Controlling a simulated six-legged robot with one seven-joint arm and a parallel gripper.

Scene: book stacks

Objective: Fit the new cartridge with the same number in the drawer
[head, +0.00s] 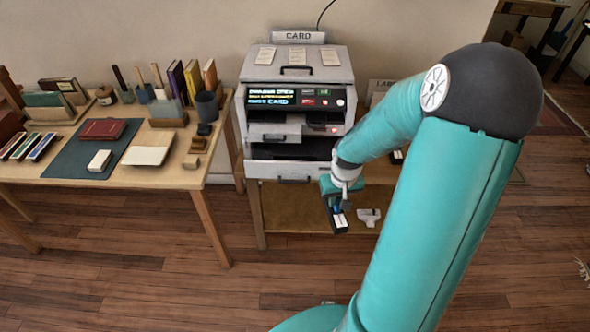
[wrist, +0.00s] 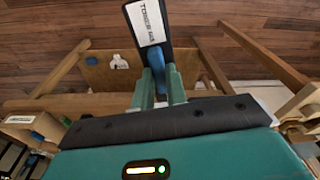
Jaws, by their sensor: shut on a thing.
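My gripper (head: 342,192) is shut on a cartridge (head: 340,219), in front of the printer's lower right side. In the wrist view my gripper (wrist: 160,82) pinches the cartridge's blue grip. The cartridge (wrist: 148,24) is black with a white label that reads "TONER" and a number too blurred to be sure of. It hangs clear of the printer. The grey printer (head: 296,62), marked "CARD", has a lit screen and a red light. Its lower drawer (head: 278,171) is pulled out; its inside is dark, and I cannot make out a number there.
A low shelf (head: 285,215) under the printer carries a white tagged item (head: 368,216), also in the wrist view (wrist: 119,60). A wooden table (head: 160,178) with books, a green mat and tools stands at left. The floor in front is clear.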

